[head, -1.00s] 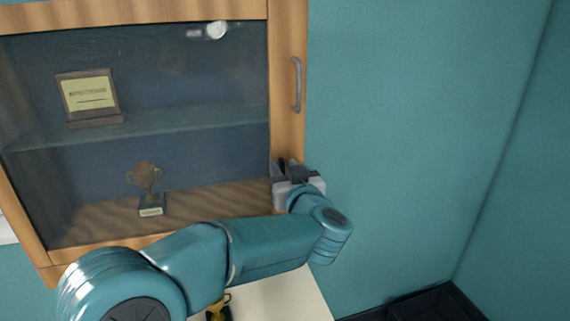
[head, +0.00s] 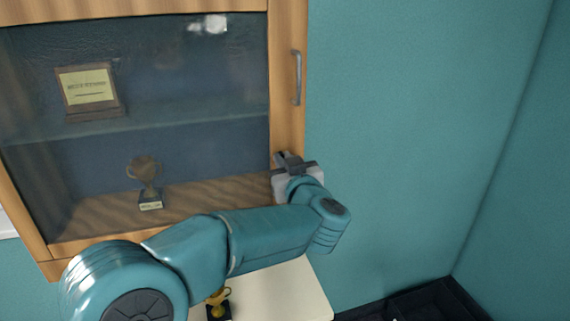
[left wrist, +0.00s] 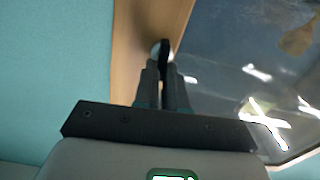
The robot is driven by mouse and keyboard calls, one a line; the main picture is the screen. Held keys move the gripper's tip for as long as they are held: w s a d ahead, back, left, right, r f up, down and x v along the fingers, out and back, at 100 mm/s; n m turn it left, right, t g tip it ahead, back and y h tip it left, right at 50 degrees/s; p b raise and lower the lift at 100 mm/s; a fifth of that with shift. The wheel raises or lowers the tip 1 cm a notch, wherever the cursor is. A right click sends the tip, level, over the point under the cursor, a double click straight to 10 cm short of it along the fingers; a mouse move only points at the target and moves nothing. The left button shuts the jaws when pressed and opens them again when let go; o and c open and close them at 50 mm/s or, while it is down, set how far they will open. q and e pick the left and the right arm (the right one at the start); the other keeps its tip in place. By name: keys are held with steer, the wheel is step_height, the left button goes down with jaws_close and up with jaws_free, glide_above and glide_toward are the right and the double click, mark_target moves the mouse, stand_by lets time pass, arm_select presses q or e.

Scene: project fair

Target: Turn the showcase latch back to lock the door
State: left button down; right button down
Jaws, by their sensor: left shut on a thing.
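The showcase (head: 288,120) has a wooden frame and a glass door, which looks closed. A grey vertical handle (head: 296,78) is on its right frame strip. My left gripper (head: 288,158) is at the lower part of that strip, below the handle. In the left wrist view its two fingers (left wrist: 166,78) are shut on the latch (left wrist: 165,50), a dark narrow lever on a pale round base. The lever stands roughly in line with the fingers. In the head view the latch is hidden by the gripper. My right gripper is not in view.
Behind the glass are a plaque (head: 88,88) on the shelf and a trophy cup (head: 146,178) at the bottom. A small gold trophy (head: 218,302) stands on a pale table (head: 275,293) below my arm. A dark bin-like object (head: 430,300) is at lower right. The right wall is clear.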

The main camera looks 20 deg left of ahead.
arm_select(q)
steer(key=shift+s+a+f+n+b, duration=0.1)
steer(key=shift+a+f+n+b, duration=0.1)
steer(key=shift+n+b, duration=2.1)
steer(key=shift+s+a+f+n+b, duration=0.15)
steer(key=shift+n+b, duration=1.1)
steer(key=shift+n, duration=2.05)
steer(key=shift+s+a+f+n+b, duration=0.1)
steer(key=shift+f+n+b, duration=0.1)
steer(key=shift+n+b, duration=2.1)
steer(key=shift+n+p, duration=0.45)
steer(key=shift+n, duration=0.25)
steer(key=c, duration=1.2)
jaws_free()
steer(key=shift+w, duration=0.1)
steer(key=b+v, duration=0.3)
steer(key=v, duration=1.3)
steer(key=shift+d, duration=0.15)
